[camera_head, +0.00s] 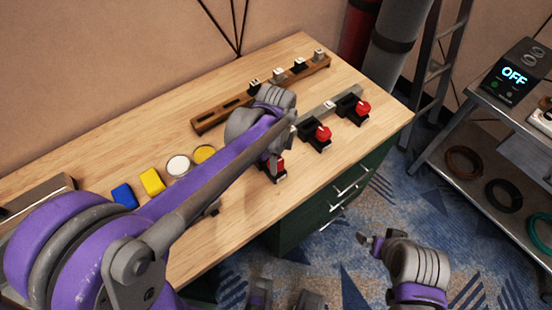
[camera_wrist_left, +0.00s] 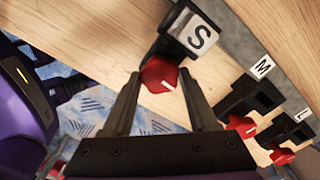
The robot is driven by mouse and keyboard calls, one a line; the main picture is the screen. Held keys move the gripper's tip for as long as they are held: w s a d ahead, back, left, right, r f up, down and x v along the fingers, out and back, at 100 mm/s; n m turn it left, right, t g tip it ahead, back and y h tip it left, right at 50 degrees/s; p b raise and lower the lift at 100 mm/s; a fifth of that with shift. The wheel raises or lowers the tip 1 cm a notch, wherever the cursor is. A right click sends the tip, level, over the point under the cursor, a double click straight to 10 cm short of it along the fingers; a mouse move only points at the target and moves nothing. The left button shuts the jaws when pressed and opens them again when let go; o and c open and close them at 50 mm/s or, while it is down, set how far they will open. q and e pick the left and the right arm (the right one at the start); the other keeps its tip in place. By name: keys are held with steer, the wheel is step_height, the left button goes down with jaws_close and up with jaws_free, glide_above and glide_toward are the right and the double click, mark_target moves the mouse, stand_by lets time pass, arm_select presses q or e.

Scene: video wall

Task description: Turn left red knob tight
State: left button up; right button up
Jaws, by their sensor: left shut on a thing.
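The left red knob (camera_wrist_left: 158,76) sits on a black clamp with an S label (camera_wrist_left: 199,37). In the wrist view the fingers of my left gripper (camera_wrist_left: 160,80) stand on either side of this knob and are shut on it. In the head view the left gripper (camera_head: 276,156) partly covers the knob (camera_head: 279,166). The middle red knob (camera_head: 323,133), by the M label (camera_wrist_left: 263,66), and the right red knob (camera_head: 363,108), by the L label (camera_wrist_left: 303,115), are untouched by it. My right gripper (camera_head: 371,242) hangs over the floor; its jaw state is unclear.
The wooden table (camera_head: 120,165) holds a slotted wooden rack (camera_head: 215,115), a blue block (camera_head: 124,195), a yellow block (camera_head: 152,181) and round white and yellow pieces. Green drawers (camera_head: 335,195) are below. A metal cart (camera_head: 470,140) with an OFF display (camera_head: 513,77) stands right.

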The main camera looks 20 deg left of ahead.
arm_select(q)
steer(key=shift+m, duration=0.5)
steer(key=o, duration=1.4)
step_height(320, 180, up, 11)
steer(key=shift+f+p, duration=0.1)
steer(key=shift+p, duration=0.3)
steer(key=s+a+f+n+t, duration=0.1)
steer(key=s+a+f+n, duration=0.1)
steer(key=s+n, duration=0.2)
steer(key=s+a+f+n+t+p, duration=0.1)
steer(key=s+a+f+n+t, duration=0.1)
steer(key=s+n, duration=0.3)
steer(key=s+a+f+n+t+p, duration=0.1)
steer(key=s+a+f+n+t, duration=0.1)
steer(key=s+n, duration=0.3)
steer(key=shift+s+f+n, duration=0.15)
steer(key=shift+f+n, duration=0.1)
steer(key=shift+n, duration=0.8)
steer(key=shift+s+f+n, duration=0.1)
steer(key=shift+f+n, duration=0.1)
steer(key=shift+n, duration=0.85)
